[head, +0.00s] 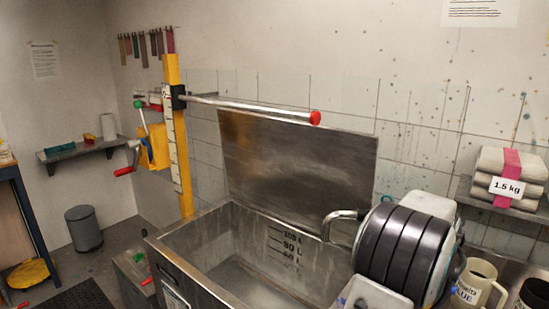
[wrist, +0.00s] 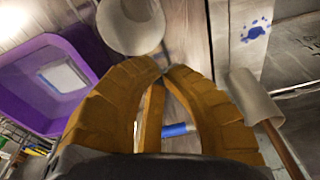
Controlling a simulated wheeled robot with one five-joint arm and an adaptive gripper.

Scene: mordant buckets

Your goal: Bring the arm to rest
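My gripper (wrist: 164,69) shows in the wrist view as two thick orange-yellow ribbed fingers. They curve inward and their tips come together, with no object seen between the tips. A narrow yellow strip shows in the gap behind the tips; I cannot tell whether it is part of the gripper. My gripper cannot be made out in the head view. There a dark ribbed, grey-shelled body, likely part of my arm, stands at the lower right and hides part of the steel tank (head: 200,262).
A purple bin (wrist: 88,55), a whitish round vessel (wrist: 130,28) and a pale cylinder on a brown stick (wrist: 252,98) surround the fingers. In the head view, a red-tipped bar (head: 255,108) spans above the tank. Mugs (head: 478,284) and a towel stack (head: 508,178) are at right.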

